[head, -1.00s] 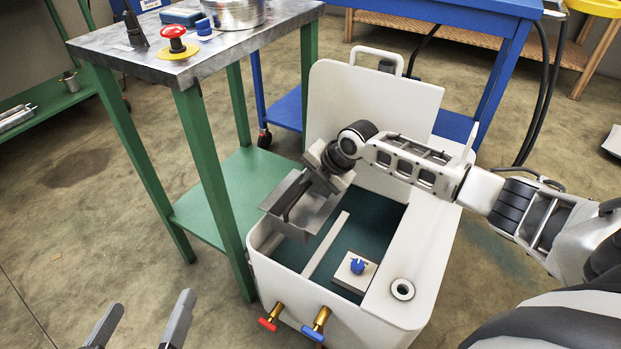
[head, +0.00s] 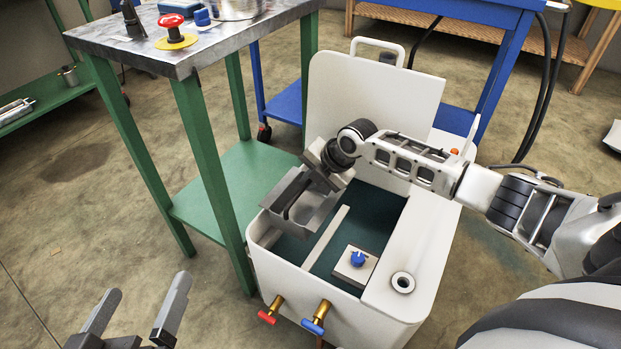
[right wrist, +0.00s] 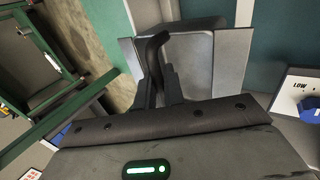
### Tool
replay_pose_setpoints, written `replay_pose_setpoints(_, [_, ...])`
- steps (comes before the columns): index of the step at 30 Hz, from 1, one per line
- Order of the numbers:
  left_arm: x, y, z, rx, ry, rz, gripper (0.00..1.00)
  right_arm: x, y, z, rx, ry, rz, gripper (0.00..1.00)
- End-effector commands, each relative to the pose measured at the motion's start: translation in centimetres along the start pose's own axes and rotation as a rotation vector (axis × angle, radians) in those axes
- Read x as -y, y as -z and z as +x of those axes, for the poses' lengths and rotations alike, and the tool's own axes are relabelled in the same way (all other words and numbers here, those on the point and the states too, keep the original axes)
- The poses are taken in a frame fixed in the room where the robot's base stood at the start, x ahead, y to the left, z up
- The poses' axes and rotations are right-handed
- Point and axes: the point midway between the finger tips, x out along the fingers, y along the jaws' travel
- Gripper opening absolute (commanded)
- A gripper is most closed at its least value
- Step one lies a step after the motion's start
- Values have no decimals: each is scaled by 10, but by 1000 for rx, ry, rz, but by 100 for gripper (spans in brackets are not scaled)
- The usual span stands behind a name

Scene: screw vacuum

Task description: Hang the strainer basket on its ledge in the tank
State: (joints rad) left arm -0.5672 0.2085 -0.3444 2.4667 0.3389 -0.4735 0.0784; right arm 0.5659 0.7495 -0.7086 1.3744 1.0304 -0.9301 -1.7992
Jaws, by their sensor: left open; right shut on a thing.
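The strainer basket (head: 308,214) is a grey metal box with a dark handle. My right gripper (head: 302,187) is shut on its handle. In the right wrist view the fingers (right wrist: 160,88) close on the dark handle and the basket (right wrist: 228,62) shows behind them. The basket is over the left part of the open white tank (head: 262,262), slightly tilted in the head view. A pale bar (head: 327,238), perhaps the ledge, runs along the tank inside, right of the basket. Whether the basket touches it cannot be told. My left gripper (head: 138,297) is open and empty, left of the tank.
The tank's lid (head: 370,95) stands raised at the back. A blue knob (head: 357,259) sits on a plate inside the tank. Red and blue taps (head: 315,318) project from its front. A green-legged table (head: 195,150) stands close on the left.

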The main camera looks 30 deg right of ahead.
Motion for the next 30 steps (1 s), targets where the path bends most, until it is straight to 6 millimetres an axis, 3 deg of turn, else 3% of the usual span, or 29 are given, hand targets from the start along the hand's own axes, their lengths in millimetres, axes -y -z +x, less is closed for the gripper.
replay_pose_setpoints(30, [4, -8, 1, 7, 3, 1, 100, 5, 0, 8, 0, -1, 1, 0])
